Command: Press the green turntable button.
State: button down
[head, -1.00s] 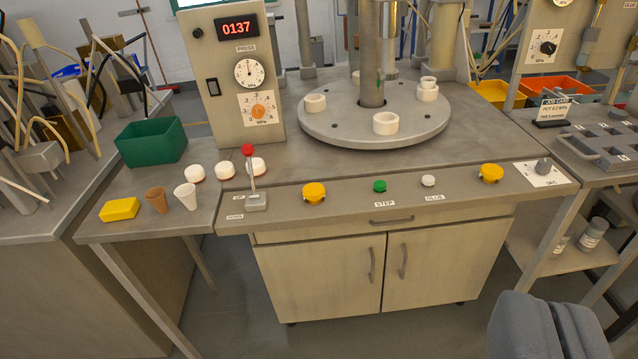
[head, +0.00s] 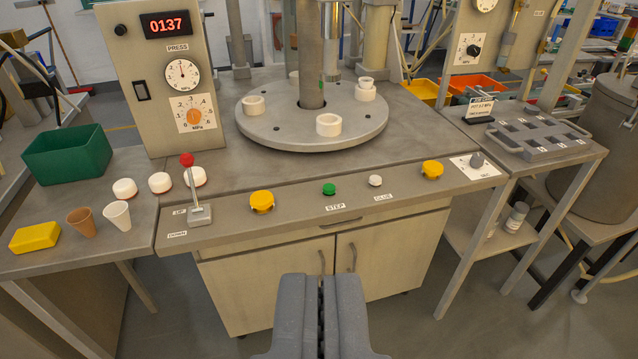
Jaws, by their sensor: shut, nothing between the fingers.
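The green button (head: 329,189) sits on the sloped front panel (head: 300,212) of the press bench, above a label reading STEP. The round grey turntable (head: 270,128) stands behind it and carries several white rings, one of them at the front (head: 328,124). My gripper (head: 327,282) is shut and empty at the bottom centre of the view. It shows in front of the cabinet doors, lower in the picture than the green button and apart from it.
A white button (head: 375,181) labelled GLUE is right of the green one. Yellow buttons (head: 262,202) (head: 432,170) flank both. A red-knobbed lever (head: 187,160) stands at left. Cups, a yellow block (head: 35,237) and a green bin (head: 68,155) are further left.

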aim_at(329, 189)
jog(key=i, duration=0.95)
jog(key=z, duration=0.05)
